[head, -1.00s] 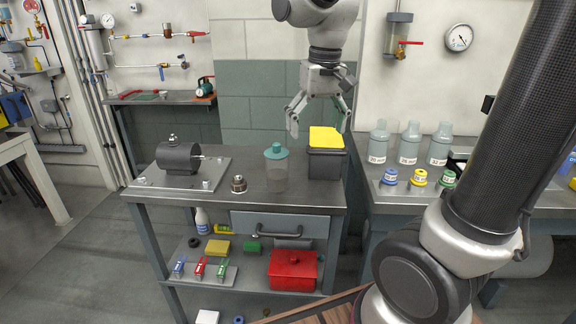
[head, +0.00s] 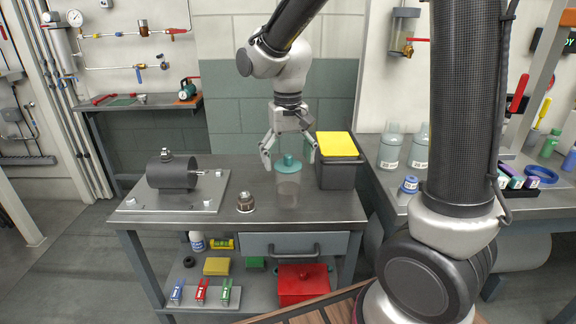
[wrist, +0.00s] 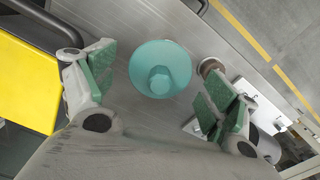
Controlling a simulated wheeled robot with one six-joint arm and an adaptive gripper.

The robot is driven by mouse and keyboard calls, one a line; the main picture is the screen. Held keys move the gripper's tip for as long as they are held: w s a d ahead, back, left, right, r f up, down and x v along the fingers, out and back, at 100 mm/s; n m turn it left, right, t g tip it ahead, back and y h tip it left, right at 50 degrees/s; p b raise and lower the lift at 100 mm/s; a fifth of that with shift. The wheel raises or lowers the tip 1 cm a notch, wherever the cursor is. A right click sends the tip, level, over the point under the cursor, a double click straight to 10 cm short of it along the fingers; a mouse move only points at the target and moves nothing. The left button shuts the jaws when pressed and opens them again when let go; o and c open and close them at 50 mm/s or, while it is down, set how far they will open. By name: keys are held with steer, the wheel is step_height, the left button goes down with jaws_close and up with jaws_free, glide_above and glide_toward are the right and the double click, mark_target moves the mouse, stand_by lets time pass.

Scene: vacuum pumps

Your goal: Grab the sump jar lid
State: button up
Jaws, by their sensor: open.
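The sump jar lid (head: 288,163) is a teal disc with a raised knob, seated on a clear jar (head: 288,188) that stands upright on the workbench. In the wrist view the lid (wrist: 160,69) shows from above, between the fingers and a little beyond the fingertips. My gripper (head: 289,154) is open, pointing down, with one finger on each side of the lid's knob area. The green finger pads (wrist: 163,85) are apart, with a clear gap to the lid on both sides. Nothing is held.
A dark bin with a yellow top (head: 338,146) stands close to the right of the jar. A small metal fitting (head: 245,202) stands to the left, and a dark pump cylinder (head: 172,174) on a plate (head: 205,196) is farther left. The bench front is clear.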

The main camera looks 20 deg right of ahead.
steer(key=shift+s, duration=0.1)
steer(key=c, duration=1.2)
steer(key=shift+c, duration=0.7)
steer(key=shift+s+f, duration=0.1)
steer(key=shift+s, duration=0.05)
